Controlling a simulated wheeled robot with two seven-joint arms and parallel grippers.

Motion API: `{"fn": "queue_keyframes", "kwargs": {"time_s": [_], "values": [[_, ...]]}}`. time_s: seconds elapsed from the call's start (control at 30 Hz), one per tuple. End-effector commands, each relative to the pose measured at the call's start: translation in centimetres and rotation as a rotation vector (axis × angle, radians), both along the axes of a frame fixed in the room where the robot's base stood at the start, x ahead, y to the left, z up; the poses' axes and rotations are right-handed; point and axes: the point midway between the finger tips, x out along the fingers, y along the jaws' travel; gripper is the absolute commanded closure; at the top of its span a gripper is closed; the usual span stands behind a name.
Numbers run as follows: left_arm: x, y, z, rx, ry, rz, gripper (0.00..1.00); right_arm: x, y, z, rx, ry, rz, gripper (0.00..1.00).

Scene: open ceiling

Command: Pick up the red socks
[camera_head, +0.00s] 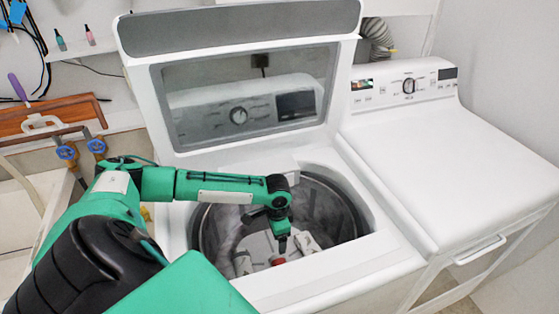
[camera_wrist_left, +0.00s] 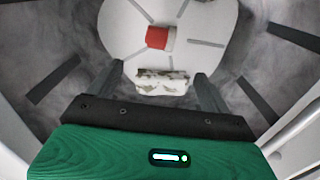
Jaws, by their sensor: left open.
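The red socks (camera_wrist_left: 157,38) show in the left wrist view as a small red bundle with a pale edge on the light bottom of the washer drum. In the head view only a small red patch (camera_head: 278,261) shows, just below my gripper. My left gripper (camera_head: 282,242) points down into the drum. In the wrist view its two fingers (camera_wrist_left: 160,73) are spread and hold nothing. A white and grey patterned bundle (camera_wrist_left: 162,83) lies between the finger lines, nearer to the gripper than the red bundle. My right gripper is not in view.
The open top-load washer (camera_head: 375,262) has its lid (camera_head: 240,32) raised behind my arm. Its drum wall (camera_head: 345,210) surrounds the gripper. A pale cloth bundle (camera_head: 305,242) lies right of the gripper. A closed white dryer (camera_head: 450,165) stands at the right.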

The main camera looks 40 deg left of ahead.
Motion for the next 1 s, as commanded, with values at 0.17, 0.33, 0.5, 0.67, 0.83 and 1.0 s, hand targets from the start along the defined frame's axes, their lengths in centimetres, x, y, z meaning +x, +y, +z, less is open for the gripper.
{"fn": "queue_keyframes", "kwargs": {"time_s": [0.17,0.33,0.5,0.67,0.83,1.0], "values": [[0.0,0.0,-3.6,0.000,-0.001,0.000,0.18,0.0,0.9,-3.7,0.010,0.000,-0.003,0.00],[0.0,0.0,-4.5,0.000,0.000,0.000,0.18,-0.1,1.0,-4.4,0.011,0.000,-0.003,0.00],[0.0,-0.1,-6.6,-0.001,0.002,0.002,0.18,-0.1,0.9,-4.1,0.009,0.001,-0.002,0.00],[0.0,-0.1,-9.9,-0.001,0.002,0.001,0.18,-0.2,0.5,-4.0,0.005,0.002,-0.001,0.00],[0.0,-0.1,-12.3,0.000,0.000,0.001,0.18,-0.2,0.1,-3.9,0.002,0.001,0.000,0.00],[0.1,-0.1,-13.2,0.000,0.000,0.000,0.18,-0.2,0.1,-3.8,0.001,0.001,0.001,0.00]]}}
